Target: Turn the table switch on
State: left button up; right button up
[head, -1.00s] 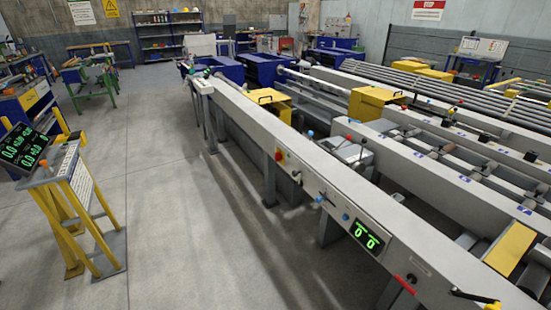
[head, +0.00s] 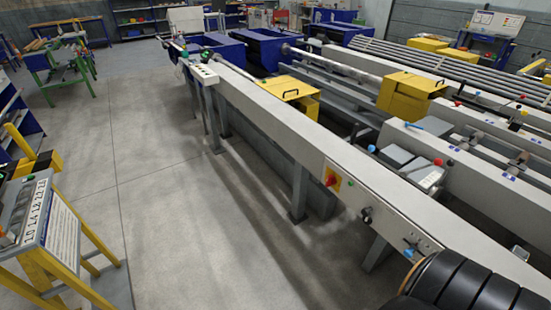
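The long grey runout table (head: 262,112) runs from the upper left to the lower right in the head view. On its near side face is a yellow plate with a red knob (head: 331,181). Farther right along the same face are a dark rotary switch (head: 367,214) and small blue-tipped controls (head: 408,253). I cannot tell which of these is the table switch, nor how any of them is set. The table's near end is hidden behind a black segmented shape in the lower right corner. Neither of my grippers shows in the head view.
Open concrete floor (head: 165,185) lies left of the table. A yellow-framed stand (head: 62,235) with a printed sloping panel is at the lower left. A yellow box (head: 291,92) sits beside the table's far part. Table legs (head: 299,190) stand below the side face.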

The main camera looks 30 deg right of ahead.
aim_at(331, 180)
jog(key=i+z, duration=0.2)
jog(key=i, duration=0.2)
jog(key=i+j+z, duration=0.2)
jog(key=i, duration=0.2)
jog(key=i+j+z, duration=0.2)
jog(key=i, duration=0.2)
jog(key=i+j+z, duration=0.2)
jog(key=i+z, duration=0.15)
jog(key=z, duration=0.15)
jog(key=i+j+z, duration=0.3)
jog(key=z, duration=0.2)
jog(key=i+j+z, duration=0.2)
jog(key=j+z, duration=0.3)
jog(key=i+j+z, duration=0.15)
jog(key=j+z, duration=0.3)
jog(key=j, duration=0.1)
